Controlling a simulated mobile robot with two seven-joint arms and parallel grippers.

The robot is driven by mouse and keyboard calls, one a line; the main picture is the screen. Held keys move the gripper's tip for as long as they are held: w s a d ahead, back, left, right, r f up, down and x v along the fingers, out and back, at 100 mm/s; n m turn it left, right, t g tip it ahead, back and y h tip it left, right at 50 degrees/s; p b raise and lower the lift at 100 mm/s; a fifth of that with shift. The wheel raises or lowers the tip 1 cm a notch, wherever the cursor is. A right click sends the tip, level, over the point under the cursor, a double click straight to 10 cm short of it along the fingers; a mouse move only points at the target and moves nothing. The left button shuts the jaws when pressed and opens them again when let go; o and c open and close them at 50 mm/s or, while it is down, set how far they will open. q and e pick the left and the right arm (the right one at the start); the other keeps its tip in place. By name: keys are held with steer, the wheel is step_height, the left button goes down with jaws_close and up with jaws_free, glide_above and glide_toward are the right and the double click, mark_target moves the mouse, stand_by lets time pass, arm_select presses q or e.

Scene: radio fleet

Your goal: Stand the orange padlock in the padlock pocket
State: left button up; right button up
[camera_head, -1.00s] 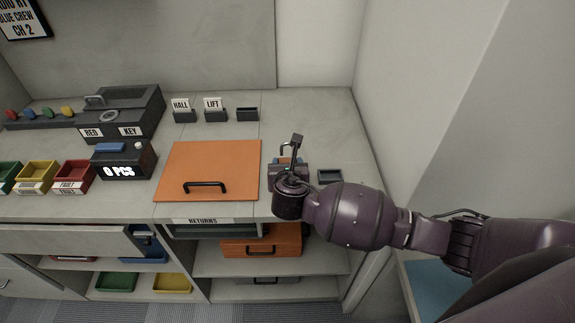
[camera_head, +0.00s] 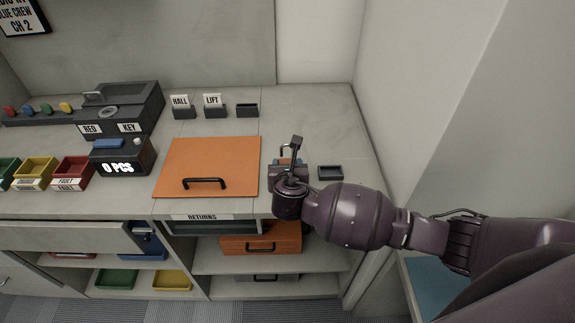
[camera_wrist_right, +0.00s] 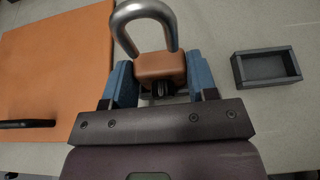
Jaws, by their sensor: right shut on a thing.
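The orange padlock (camera_wrist_right: 160,65) has a grey metal shackle, which points away from my gripper in the right wrist view. My right gripper (camera_wrist_right: 158,85) is shut on its orange body, with a blue finger on each side. In the head view the padlock (camera_head: 286,161) is mostly hidden behind my right gripper (camera_head: 289,166), above the counter. A small, dark, open-topped pocket (camera_head: 330,172) stands just right of the gripper. It is empty and apart from the padlock, and also shows in the right wrist view (camera_wrist_right: 266,67). My left gripper is not in view.
An orange panel with a black handle (camera_head: 210,160) lies left of the gripper. Two holders with HALL (camera_head: 181,101) and LIFT (camera_head: 213,100) cards and an empty dark holder (camera_head: 247,110) stand behind. A wall (camera_head: 400,100) bounds the counter's right side.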

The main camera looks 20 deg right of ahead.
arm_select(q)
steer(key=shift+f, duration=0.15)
arm_select(e)
steer(key=shift+f, duration=0.25)
steer(key=o, duration=1.2)
steer(key=shift+s+a, duration=0.1)
steer(key=shift+s, duration=0.1)
steer(key=v, duration=0.9)
steer(key=shift+s+r, duration=0.15)
steer(key=shift+s+a+r, duration=0.15)
steer(key=shift+s+r, duration=0.05)
steer(key=shift+s, duration=0.25)
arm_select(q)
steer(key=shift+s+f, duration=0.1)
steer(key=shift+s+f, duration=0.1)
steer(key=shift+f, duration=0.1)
